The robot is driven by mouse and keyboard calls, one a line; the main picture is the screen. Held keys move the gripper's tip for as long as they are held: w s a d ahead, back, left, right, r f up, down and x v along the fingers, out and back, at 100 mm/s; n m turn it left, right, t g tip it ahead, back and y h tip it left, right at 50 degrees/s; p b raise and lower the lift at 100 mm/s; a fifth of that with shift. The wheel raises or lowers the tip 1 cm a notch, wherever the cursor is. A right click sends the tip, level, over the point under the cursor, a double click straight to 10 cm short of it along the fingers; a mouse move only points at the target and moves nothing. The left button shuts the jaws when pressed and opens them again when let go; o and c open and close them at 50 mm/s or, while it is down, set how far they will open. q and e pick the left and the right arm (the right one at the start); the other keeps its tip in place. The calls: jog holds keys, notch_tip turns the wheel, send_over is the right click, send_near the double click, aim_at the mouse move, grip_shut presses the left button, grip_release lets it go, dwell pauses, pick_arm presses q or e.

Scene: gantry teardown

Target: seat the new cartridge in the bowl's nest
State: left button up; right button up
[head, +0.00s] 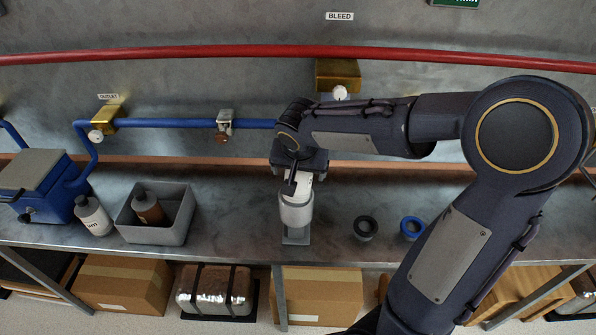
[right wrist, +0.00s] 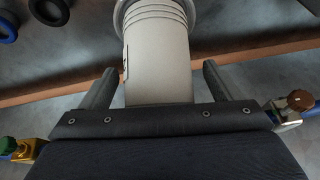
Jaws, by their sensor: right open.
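The pale cartridge (head: 300,184) stands upright in the light grey bowl (head: 296,214) on the bench. The cartridge's upper part shows above the bowl's rim; its lower end and the nest are hidden. In the right wrist view the cartridge (right wrist: 158,82) runs down to the ringed rim of the bowl (right wrist: 154,14). My right gripper (head: 292,184) is over the cartridge. In the right wrist view my right gripper (right wrist: 158,88) is open, its fingers on either side of the cartridge with a gap at each side. My left gripper is not in view.
The bowl is on a small grey stand (head: 296,237). A black ring (head: 365,228) and a blue ring (head: 411,228) lie to its right. A grey bin (head: 160,232) holding a brown bottle (head: 148,208) and a white bottle (head: 93,215) stand left. Blue pipe (head: 175,123) runs behind.

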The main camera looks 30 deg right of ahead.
jog(key=shift+w+d+f, duration=0.1)
jog(key=shift+f, duration=0.45)
jog(key=shift+s+f, duration=0.1)
jog(key=shift+s, duration=0.1)
jog(key=c, duration=1.2)
jog(key=shift+w+r, duration=0.2)
jog(key=shift+r, duration=0.25)
notch_tip(320, 180, up, 3)
jog(key=shift+f, duration=0.15)
jog(key=s+a+r+b, duration=0.2)
jog(key=s+a+r, duration=0.7)
jog(key=a, duration=0.1)
jog(key=shift+a+r, duration=0.3)
jog(key=shift+r, duration=0.1)
